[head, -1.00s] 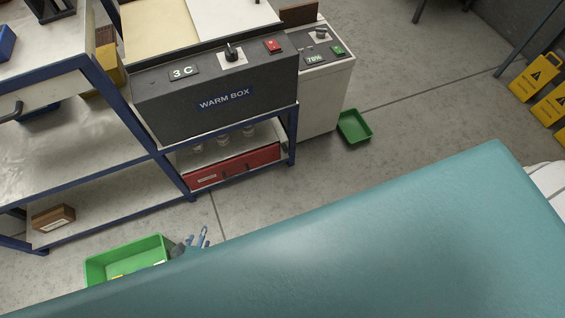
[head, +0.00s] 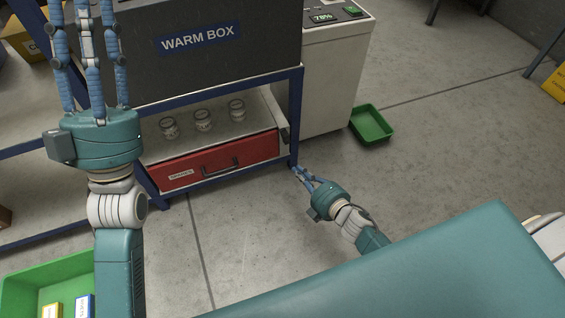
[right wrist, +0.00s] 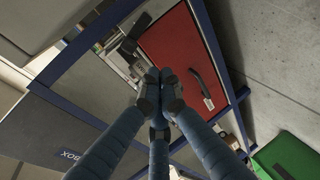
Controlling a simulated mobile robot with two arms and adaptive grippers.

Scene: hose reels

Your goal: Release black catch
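The black catch (head: 285,134) is a small dark piece at the right end of the red drawer (head: 215,160), under the warm box. In the right wrist view the catch (right wrist: 128,46) shows beside the red drawer front (right wrist: 185,55), just beyond my fingertips. My right gripper (head: 299,173) is low by the shelf's right front leg, below the catch, and looks apart from it. In the right wrist view its fingertips (right wrist: 159,92) are drawn together with nothing seen between them. My left gripper (head: 85,20) points up at the left, fingers apart and empty; its tips are cut off.
The warm box (head: 200,65) sits above a shelf with several glass jars (head: 203,120). A blue frame post (head: 296,115) stands right of the catch. A green tray (head: 372,124) lies on the floor at right, and a green bin (head: 25,290) at lower left. Floor between is clear.

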